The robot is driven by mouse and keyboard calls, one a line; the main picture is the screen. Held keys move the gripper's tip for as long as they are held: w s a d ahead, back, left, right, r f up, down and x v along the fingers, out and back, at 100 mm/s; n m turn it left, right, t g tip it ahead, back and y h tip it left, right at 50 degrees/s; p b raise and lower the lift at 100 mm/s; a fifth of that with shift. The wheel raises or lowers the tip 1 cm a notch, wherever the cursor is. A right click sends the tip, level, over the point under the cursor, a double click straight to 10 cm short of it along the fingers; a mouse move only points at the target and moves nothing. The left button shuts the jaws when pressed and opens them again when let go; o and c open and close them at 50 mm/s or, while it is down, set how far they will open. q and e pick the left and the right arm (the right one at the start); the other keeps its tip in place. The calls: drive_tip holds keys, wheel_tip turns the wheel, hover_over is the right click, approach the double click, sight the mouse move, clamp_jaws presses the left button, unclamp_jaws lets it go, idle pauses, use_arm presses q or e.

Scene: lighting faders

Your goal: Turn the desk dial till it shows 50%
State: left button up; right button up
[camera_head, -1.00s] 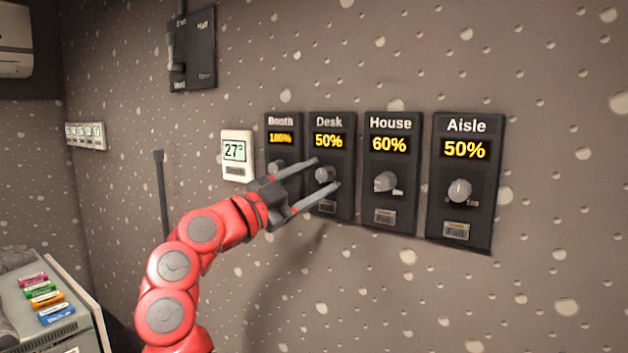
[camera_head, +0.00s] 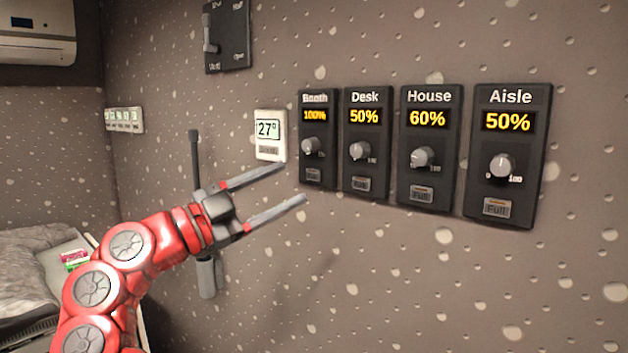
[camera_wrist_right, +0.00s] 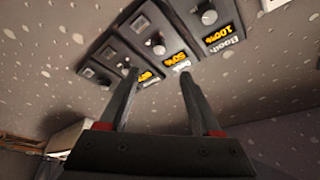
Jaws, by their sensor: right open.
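The desk dial (camera_head: 360,151) is a grey knob on the black Desk panel (camera_head: 366,176), whose yellow display (camera_head: 364,117) reads 50%. The dial also shows in the right wrist view (camera_wrist_right: 158,48), beyond the fingers. My right gripper (camera_head: 295,182) is open and empty, with its two grey fingers apart. In the head view it is to the left of and below the Desk panel, clear of the dial. In the right wrist view the fingers (camera_wrist_right: 158,74) point toward the panels. My left gripper is not in view.
The Booth panel (camera_head: 316,161) reads 100%, the House panel (camera_head: 429,172) 60% and the Aisle panel (camera_head: 505,190) 50%. A thermostat (camera_head: 269,134) showing 27° hangs left of them. A lever switch (camera_head: 228,36) is higher up. The wall below the panels is bare.

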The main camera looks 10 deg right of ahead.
drive_tip(key=shift+v, duration=1.65)
